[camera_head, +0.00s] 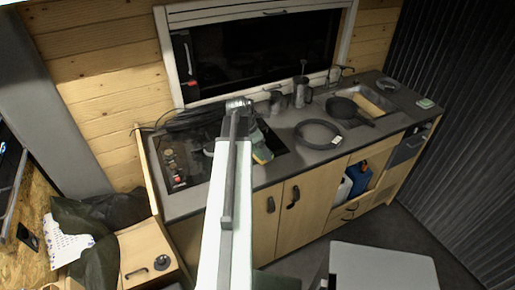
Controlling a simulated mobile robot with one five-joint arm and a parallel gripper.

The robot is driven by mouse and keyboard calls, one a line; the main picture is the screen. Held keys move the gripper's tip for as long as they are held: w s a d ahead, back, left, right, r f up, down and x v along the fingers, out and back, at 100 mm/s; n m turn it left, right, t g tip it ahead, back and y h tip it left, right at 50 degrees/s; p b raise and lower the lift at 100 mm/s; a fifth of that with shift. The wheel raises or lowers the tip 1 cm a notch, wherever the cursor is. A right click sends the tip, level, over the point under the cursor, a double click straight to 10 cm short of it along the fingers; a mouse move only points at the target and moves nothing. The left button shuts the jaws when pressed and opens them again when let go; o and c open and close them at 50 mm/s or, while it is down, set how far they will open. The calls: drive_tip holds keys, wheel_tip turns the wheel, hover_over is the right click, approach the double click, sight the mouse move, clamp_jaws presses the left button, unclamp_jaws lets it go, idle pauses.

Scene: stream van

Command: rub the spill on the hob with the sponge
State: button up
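The black hob (178,150) is set into the left part of the worktop, and my arm crosses in front of its middle. Reddish-brown marks that look like the spill (171,166) show on its left side. A yellow and green sponge (263,154) is at the lower end of my gripper (258,142), over the right part of the hob. My gripper appears shut on the sponge, but its fingers are small and partly hidden by my arm. I cannot tell whether the sponge touches the glass.
Dark cables (190,118) lie along the back of the hob. A small green-and-white item (426,103) lies at the far right.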

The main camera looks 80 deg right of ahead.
sight(253, 156)
drive_tip(key=shift+s+d+r, duration=0.25)
drive_tip(key=shift+s+d, duration=0.15)
drive_tip(key=shift+s, duration=0.05)
drive_tip(key=shift+f, duration=0.1)
drive_tip(key=shift+w+a, duration=0.9)
drive_tip(key=shift+w, duration=0.25)
drive_tip(key=shift+c, duration=0.2)
drive_tip(key=shift+w+a+f, duration=0.15)
drive_tip(key=shift+w+a, duration=0.85)
drive_tip(key=shift+w, duration=0.2)
drive_tip(key=shift+w+a, duration=0.65)
drive_tip(key=shift+w, duration=0.2)
drive_tip(key=shift+w+a, duration=0.65)
drive_tip(key=shift+w, duration=0.15)
drive_tip(key=shift+w+a+f, duration=0.1)
drive_tip(key=shift+w+a, duration=1.05)
drive_tip(key=shift+w, duration=0.15)
wheel_tip(253, 156, up, 6)
drive_tip(key=p, duration=0.6)
